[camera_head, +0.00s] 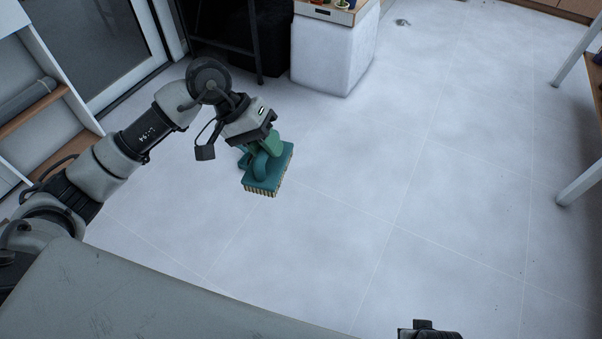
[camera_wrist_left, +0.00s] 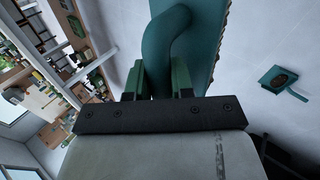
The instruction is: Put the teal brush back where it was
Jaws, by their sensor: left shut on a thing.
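The teal brush (camera_head: 268,170) has a curved handle, a flat rectangular body and pale bristles pointing down. My left gripper (camera_head: 262,142) is shut on its handle and holds it over the pale floor. In the left wrist view the brush (camera_wrist_left: 183,45) fills the upper middle, with my green-padded left fingers (camera_wrist_left: 158,80) on both sides of the handle base. The bristles are mostly hidden there. A dark part, likely of my right gripper (camera_head: 429,330), shows at the bottom edge of the head view; its fingers cannot be made out.
A teal, dustpan-like thing (camera_wrist_left: 279,79) with a brown patch lies on the floor in the left wrist view. A white cabinet (camera_head: 333,52) stands at the back, beside a dark-framed stand (camera_head: 255,40). White table legs (camera_head: 585,180) are at the right. The middle floor is clear.

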